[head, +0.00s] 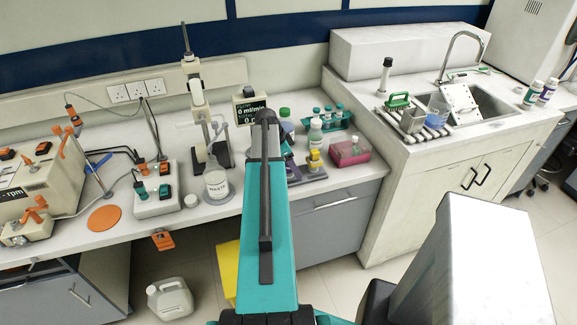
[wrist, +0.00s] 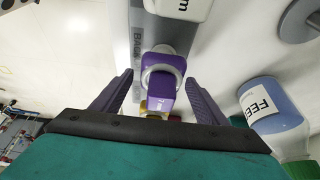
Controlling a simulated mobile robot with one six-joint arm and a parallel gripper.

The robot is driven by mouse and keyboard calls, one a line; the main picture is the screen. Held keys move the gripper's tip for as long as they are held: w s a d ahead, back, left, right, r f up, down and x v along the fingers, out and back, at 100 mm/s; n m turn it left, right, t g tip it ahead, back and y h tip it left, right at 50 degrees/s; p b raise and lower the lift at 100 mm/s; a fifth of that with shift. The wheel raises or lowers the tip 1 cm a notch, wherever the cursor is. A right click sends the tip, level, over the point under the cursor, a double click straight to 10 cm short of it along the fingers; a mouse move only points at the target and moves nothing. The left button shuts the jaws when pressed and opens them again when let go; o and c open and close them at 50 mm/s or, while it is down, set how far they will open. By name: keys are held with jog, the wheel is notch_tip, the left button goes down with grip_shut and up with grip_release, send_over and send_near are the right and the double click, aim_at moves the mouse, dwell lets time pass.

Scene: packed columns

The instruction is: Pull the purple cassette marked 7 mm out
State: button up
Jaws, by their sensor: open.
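In the wrist view a purple cassette (wrist: 158,88) with a pale ring around its upper part lies between and beyond my fingers. My gripper (wrist: 160,78) is open, one dark purple finger on each side of the cassette. I see no contact, and gaps show on both sides. In the head view my teal arm reaches over the bench and hides the gripper. The cassette cannot be made out there.
A blue-white bottle labelled FEED (wrist: 262,104) stands right of my right finger. A round grey disc (wrist: 300,20) is at the upper right.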

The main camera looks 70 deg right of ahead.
jog(key=c, duration=1.6)
jog(key=shift+r, duration=0.8)
jog(key=shift+r+p, duration=1.85)
jog(key=shift+r, duration=2.5)
